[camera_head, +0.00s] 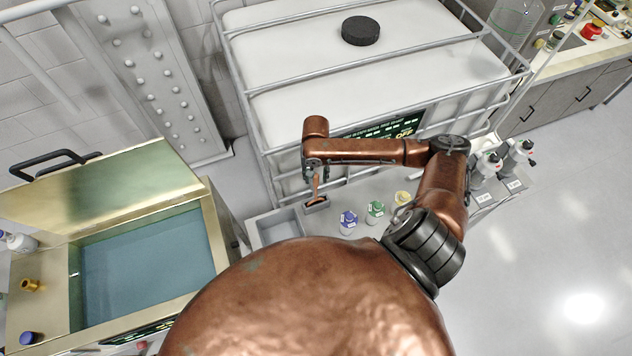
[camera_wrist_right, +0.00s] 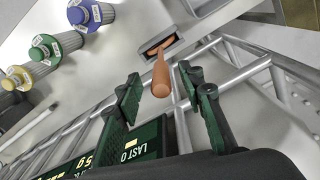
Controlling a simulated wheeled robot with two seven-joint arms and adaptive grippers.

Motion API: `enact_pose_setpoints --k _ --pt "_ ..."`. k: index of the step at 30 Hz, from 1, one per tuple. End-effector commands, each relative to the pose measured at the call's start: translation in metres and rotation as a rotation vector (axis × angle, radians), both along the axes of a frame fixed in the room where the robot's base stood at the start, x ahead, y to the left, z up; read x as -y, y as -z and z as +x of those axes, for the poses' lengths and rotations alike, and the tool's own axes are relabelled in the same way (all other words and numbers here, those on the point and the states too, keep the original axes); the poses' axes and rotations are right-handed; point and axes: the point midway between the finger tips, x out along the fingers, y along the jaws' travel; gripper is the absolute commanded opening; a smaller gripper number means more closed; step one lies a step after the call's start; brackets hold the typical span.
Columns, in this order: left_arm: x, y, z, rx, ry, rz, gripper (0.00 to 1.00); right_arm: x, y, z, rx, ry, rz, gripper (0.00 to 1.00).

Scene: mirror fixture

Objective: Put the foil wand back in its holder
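The foil wand (camera_head: 316,189) is copper-orange with a rounded handle; in the right wrist view the wand (camera_wrist_right: 160,76) has its handle end toward me. Its thin far end meets the dark slot of the small grey holder (camera_wrist_right: 172,47), which also shows in the head view (camera_head: 318,206); how deep it sits I cannot tell. My right gripper (camera_head: 314,172) is above the holder. In the wrist view the right gripper (camera_wrist_right: 165,85) is open, its fingers apart on either side of the handle end, with gaps between. My left gripper is not in view.
A grey tray (camera_head: 262,222) is left of the holder. Blue-capped (camera_head: 348,221), green-capped (camera_head: 375,211) and yellow-capped (camera_head: 402,197) bottles stand to its right. A caged white tank (camera_head: 400,70) is behind. An open water bath (camera_head: 210,222) is at left.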

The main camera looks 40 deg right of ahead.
Motion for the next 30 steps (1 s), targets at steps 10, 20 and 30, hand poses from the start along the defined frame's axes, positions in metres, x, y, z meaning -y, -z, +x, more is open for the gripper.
enact_pose_setpoints --k 10,20,30 --pt "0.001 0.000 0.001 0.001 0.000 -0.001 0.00 0.000 -0.060 0.000 0.000 -0.001 0.000 0.36" --pt "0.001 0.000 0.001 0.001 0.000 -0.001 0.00 0.000 -0.070 0.000 -0.001 -0.001 0.000 0.36" --pt "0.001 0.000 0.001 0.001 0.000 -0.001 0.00 0.000 -0.070 0.000 -0.001 -0.001 0.001 0.36"
